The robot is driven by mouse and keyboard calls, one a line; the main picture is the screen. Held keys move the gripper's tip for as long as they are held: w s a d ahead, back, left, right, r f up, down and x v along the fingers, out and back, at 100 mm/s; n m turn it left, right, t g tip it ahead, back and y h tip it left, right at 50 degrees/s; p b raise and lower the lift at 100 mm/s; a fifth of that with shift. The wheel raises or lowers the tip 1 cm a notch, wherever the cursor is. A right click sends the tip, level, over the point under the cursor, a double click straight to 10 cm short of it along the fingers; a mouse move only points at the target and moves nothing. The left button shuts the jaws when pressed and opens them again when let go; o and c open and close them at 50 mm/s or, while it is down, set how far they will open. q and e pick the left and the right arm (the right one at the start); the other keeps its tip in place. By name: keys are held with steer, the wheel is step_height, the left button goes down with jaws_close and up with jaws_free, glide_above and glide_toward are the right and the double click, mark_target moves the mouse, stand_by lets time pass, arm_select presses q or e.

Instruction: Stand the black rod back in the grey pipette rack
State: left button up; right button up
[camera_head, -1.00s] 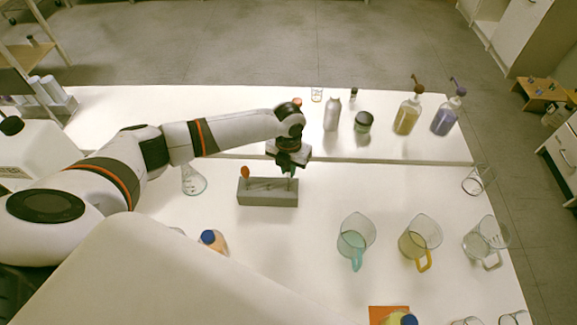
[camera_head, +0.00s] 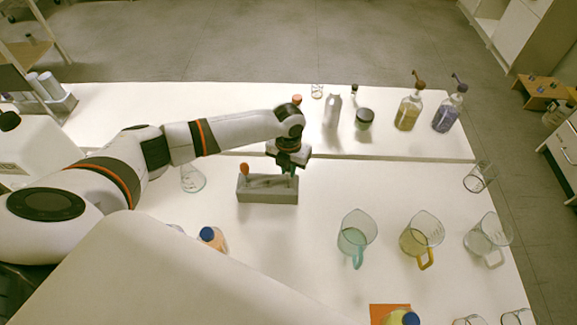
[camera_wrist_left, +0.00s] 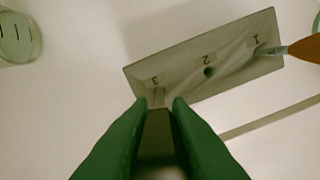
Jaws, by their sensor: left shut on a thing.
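The grey pipette rack (camera_head: 267,197) stands on the white table in the head view. The wrist view shows its top face (camera_wrist_left: 190,66), marked 1, 2 and 3, with an empty hole by the 2. My left gripper (camera_head: 290,171) is over the rack's right end. Its green fingers (camera_wrist_left: 160,103) are shut on the black rod (camera_wrist_left: 159,122), which shows only as a dark shape between them. The fingertips are close to position 3; whether the rod's lower end is in that hole is hidden. My right gripper is not in view.
An orange-topped rod (camera_head: 244,169) stands in the rack's other end, by the 1. A glass flask (camera_head: 193,180) is left of the rack. A teal-handled beaker (camera_head: 357,238) and a yellow-handled beaker (camera_head: 421,240) stand to the right. Bottles line the back table.

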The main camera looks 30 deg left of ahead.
arm_select(q)
steer(key=shift+f, duration=0.35)
steer(key=o, duration=0.9)
steer(key=shift+r, duration=0.1)
steer(key=shift+r+p, duration=2.2)
steer(key=shift+r, duration=0.3)
step_height(320, 180, up, 5)
steer(key=p, duration=0.4)
steer(key=shift+p, duration=0.3)
